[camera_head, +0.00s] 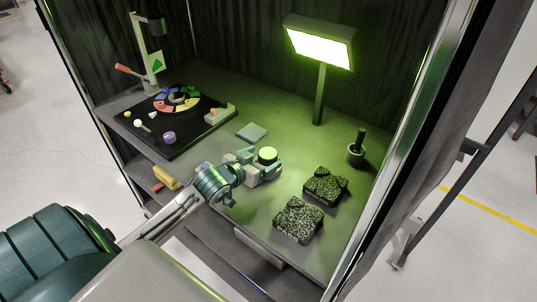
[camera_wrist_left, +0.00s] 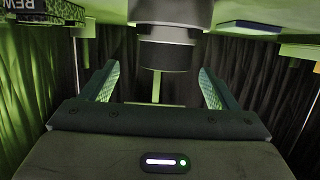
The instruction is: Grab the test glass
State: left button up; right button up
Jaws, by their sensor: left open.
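In the head view a short round piece with a pale yellow-green top (camera_head: 267,154) stands at my left gripper (camera_head: 264,166). It may be the test glass; I cannot tell for sure. The gripper is open, low over the table, and hides the lower part of this piece. The left wrist view looks upside down, with the table at the top. There a dark round piece (camera_wrist_left: 168,50) shows between the two spread fingers (camera_wrist_left: 160,88), with visible room on both sides. My right gripper is not in view.
A lit lamp (camera_head: 321,47) stands behind. Two speckled black blocks (camera_head: 299,220) (camera_head: 326,186) and a dark knobbed piece (camera_head: 356,151) are to the right. A flat bluish pad (camera_head: 252,132) lies behind the gripper. A black board (camera_head: 165,132) with colourful parts is at left.

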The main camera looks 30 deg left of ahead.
aim_at(272, 150)
pick_arm(q)
jog(key=shift+x, duration=0.75)
jog(key=x, duration=0.1)
jog(key=p+x, duration=0.2)
jog(key=x, duration=0.1)
jog(key=shift+w+a, duration=0.1)
jog(key=shift+a, duration=0.2)
jog(key=shift+w+f, duration=0.2)
jog(key=shift+w, duration=0.1)
jog(key=shift+s, duration=0.1)
jog(key=c, duration=1.2)
